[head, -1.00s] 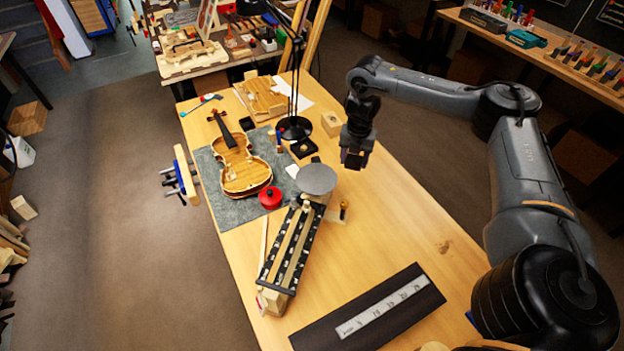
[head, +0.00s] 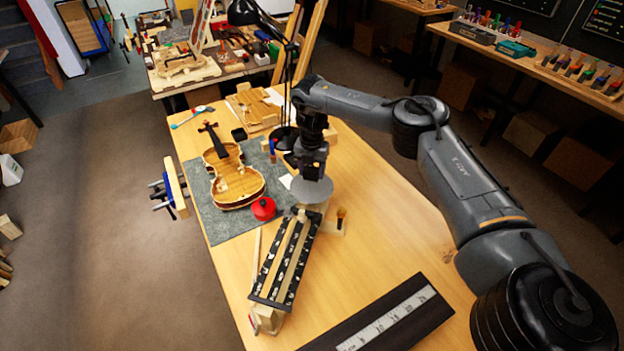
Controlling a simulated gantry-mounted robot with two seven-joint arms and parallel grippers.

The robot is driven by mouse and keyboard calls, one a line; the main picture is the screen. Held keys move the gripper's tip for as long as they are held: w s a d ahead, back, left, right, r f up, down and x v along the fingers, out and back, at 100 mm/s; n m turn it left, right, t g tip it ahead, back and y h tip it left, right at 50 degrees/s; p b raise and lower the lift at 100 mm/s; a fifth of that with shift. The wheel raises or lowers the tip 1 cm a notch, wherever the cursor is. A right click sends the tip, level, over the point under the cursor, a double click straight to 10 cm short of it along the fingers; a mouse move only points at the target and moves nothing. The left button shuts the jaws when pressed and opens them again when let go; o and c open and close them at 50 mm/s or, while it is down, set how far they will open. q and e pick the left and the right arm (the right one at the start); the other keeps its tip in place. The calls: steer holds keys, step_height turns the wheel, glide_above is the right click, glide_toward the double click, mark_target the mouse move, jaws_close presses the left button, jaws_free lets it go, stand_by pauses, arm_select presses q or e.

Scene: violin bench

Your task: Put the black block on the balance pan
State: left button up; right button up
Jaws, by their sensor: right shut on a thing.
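The balance pan (head: 313,191) is a round grey disc at the far end of the long balance (head: 288,252), which has black strips with pale marks. My right gripper (head: 311,167) points down over the rear part of the pan. It is shut on the black block (head: 311,173), a small dark shape mostly hidden by the gripper. The block is at or just above the pan; I cannot tell whether it touches. My left gripper is not in view.
A violin (head: 232,178) lies on a grey mat (head: 222,226) left of the pan. A red round pot (head: 263,209) stands close to the balance. A lamp (head: 284,135) stands behind. A dark board with a ruler (head: 388,318) lies in front. The table's right side is clear.

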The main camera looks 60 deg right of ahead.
mark_target(312, 178)
steer(key=shift+f, duration=2)
steer(key=shift+f, duration=0.1)
steer(key=o, duration=1.1)
steer(key=shift+c, duration=0.2)
